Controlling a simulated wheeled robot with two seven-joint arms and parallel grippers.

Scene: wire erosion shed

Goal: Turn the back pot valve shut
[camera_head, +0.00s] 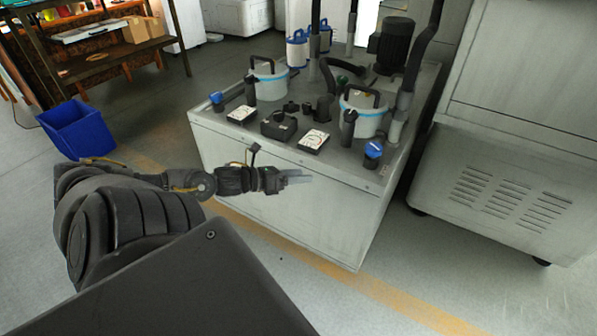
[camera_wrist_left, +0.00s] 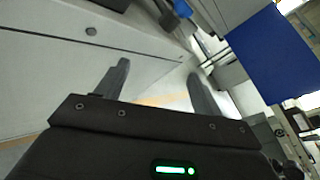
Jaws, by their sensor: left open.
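My left gripper (camera_head: 298,177) is in front of the front face of a pale grey tank cabinet, below its top edge. It is open and empty, and its two fingers show apart in the left wrist view (camera_wrist_left: 158,82). Two pots stand on the cabinet top: a left pot (camera_head: 268,84) and a right pot (camera_head: 366,120), both with dark handles. A blue-handled valve (camera_head: 217,100) sits near the left pot, and another blue-handled valve (camera_head: 373,149) near the right pot. I cannot tell which is the back pot valve. My right gripper is not in view.
The tank cabinet (camera_head: 290,190) also carries gauges (camera_head: 313,141), dark hoses and a motor (camera_head: 394,45). A large grey machine (camera_head: 490,190) stands close on the right. A blue bin (camera_head: 77,130) is on the floor at left. Floor in front is clear.

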